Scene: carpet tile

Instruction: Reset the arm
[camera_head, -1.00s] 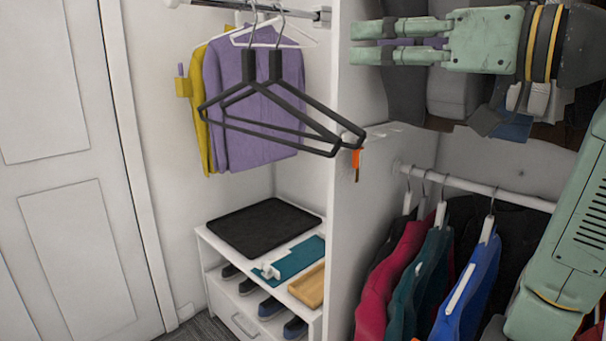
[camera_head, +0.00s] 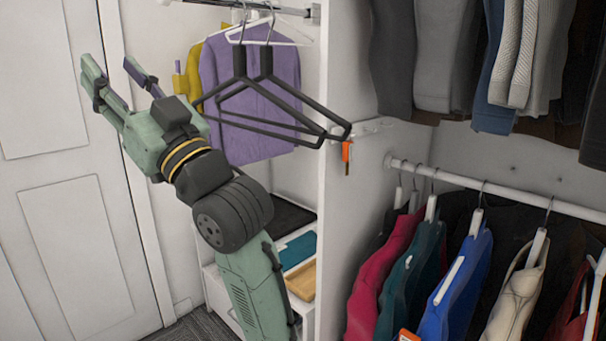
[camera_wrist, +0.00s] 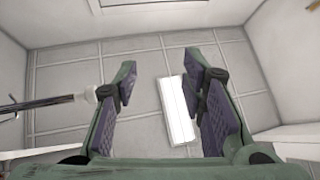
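My gripper (camera_head: 112,75) is raised at the left of the head view, in front of the white door and left of the hanging clothes. Its two fingers are spread apart with nothing between them. In the wrist view my gripper (camera_wrist: 165,95) is also open and empty, with purple-grey pads on green fingers. Behind the fingers the wrist view shows a tiled ceiling (camera_wrist: 60,75) and a bright ceiling light panel (camera_wrist: 177,110). My forearm crosses in front of the low shelf unit and hides part of it.
Black hangers (camera_head: 262,95) and a purple garment (camera_head: 285,75) hang just right of my gripper. A white partition (camera_head: 345,200) stands beside a rail (camera_head: 500,190) of hung clothes. A low shelf (camera_head: 290,215) holds a black mat. The white door (camera_head: 80,240) is at left.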

